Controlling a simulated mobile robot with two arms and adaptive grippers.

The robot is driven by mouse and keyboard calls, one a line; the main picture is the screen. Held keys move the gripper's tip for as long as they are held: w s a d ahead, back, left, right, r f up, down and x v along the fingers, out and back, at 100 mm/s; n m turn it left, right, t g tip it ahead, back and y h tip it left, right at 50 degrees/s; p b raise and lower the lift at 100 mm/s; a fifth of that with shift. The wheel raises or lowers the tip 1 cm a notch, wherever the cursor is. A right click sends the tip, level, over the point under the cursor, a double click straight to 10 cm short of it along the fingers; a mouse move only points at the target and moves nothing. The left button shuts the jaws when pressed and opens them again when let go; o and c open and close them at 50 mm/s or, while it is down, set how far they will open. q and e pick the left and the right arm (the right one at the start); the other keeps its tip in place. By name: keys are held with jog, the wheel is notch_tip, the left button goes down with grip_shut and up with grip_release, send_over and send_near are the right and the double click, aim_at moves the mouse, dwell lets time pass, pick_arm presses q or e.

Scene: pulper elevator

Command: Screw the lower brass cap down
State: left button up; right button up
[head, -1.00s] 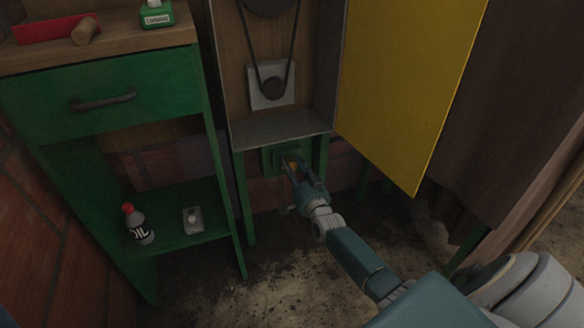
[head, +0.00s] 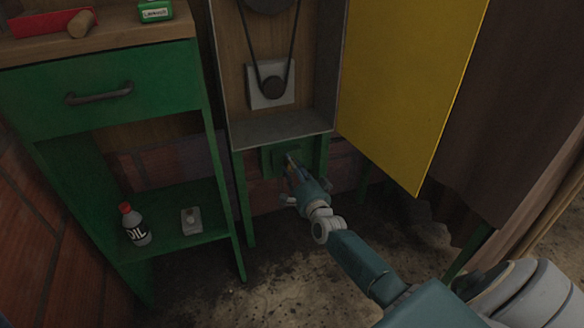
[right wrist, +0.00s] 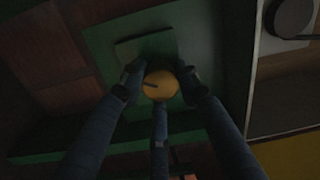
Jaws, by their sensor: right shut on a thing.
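The lower brass cap (right wrist: 160,84) is a round yellow knob with a dark slot, set against a green plate (right wrist: 185,45) below the open cabinet. My right gripper (right wrist: 158,80) is shut on it, with fingers on its left and right sides and another coming up from below in the right wrist view. In the head view my right gripper (head: 291,164) reaches the green plate under the cabinet and mostly hides the cap. I cannot tell how deep the cap sits. My left gripper is not in view.
The open yellow door (head: 405,85) hangs above and right of my right arm. A belt and pulley (head: 273,87) are in the cabinet above. A green shelf unit at left holds an oil bottle (head: 135,224) and a small metal object (head: 191,220).

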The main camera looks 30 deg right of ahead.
jog(key=shift+r, duration=0.1)
jog(key=o, duration=1.1)
jog(key=shift+o, duration=0.2)
jog(key=shift+s, duration=0.15)
jog(key=v, duration=1.1)
jog(key=shift+s, duration=0.3)
jog(key=shift+a, duration=0.1)
